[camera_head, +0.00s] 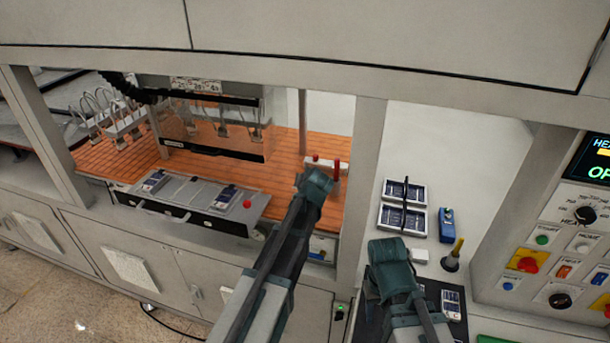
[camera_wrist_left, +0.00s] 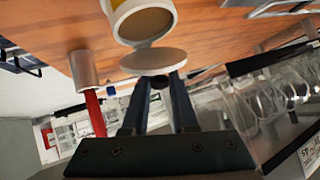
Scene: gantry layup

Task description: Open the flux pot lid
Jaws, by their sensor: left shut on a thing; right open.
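The flux pot (camera_wrist_left: 145,22) shows at the top of the left wrist view as a white and yellow round cup, its open mouth showing a brown inside. A pale round lid (camera_wrist_left: 153,61) is apart from the mouth, at the tips of my left gripper (camera_wrist_left: 160,78), which is shut on it. In the head view my left gripper (camera_head: 315,185) is over the right part of the orange deck; I cannot make out the pot or lid there. My right gripper (camera_head: 388,258) is open at the right bench, its fingertips hard to make out.
A red-handled tool with a metal cylinder (camera_wrist_left: 84,72) is beside the pot. A tray with dark panels (camera_head: 190,200) lies at the deck's front. White trays (camera_head: 403,205), a blue device (camera_head: 446,225) and a yellow-topped tool (camera_head: 454,252) are near my right gripper. A post (camera_head: 362,180) separates the bays.

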